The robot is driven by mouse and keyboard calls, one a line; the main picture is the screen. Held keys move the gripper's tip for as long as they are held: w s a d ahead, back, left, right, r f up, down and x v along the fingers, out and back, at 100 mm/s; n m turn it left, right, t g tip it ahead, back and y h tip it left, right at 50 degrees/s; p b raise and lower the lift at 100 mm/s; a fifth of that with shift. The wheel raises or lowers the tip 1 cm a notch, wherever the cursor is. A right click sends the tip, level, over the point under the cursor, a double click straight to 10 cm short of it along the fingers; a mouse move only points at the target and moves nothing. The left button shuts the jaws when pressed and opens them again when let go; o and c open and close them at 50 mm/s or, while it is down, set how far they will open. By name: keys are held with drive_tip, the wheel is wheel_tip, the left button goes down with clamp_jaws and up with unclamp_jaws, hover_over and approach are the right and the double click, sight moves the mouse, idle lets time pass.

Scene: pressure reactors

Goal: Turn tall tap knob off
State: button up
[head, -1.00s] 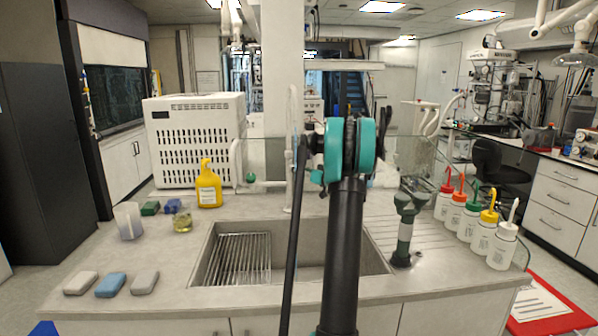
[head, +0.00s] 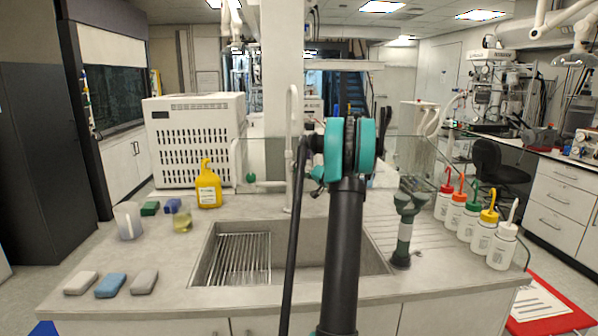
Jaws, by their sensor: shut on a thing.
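The tall tap (head: 293,140) is a slim white column with a curved top. It stands at the back edge of the sink, just left of my arm. Its knob cannot be made out; my dark arm and teal joint cover the area right of the column. My gripper is hidden behind that joint, so its fingers and what they touch do not show. A green knob (head: 251,178) shows further left, on a low pale fitting behind the sink.
The sink (head: 310,243) has a wire rack (head: 240,258) at its left. A yellow bottle (head: 208,188) stands behind it. A green eyewash fitting (head: 405,230) and several wash bottles (head: 471,220) stand right. Sponges (head: 111,285) lie front left. A glass screen rises behind the counter.

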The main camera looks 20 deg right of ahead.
drive_tip(key=shift+m, duration=0.3)
drive_tip(key=o, duration=1.2)
drive_tip(key=shift+s+d, duration=0.1)
drive_tip(key=v, duration=1.2)
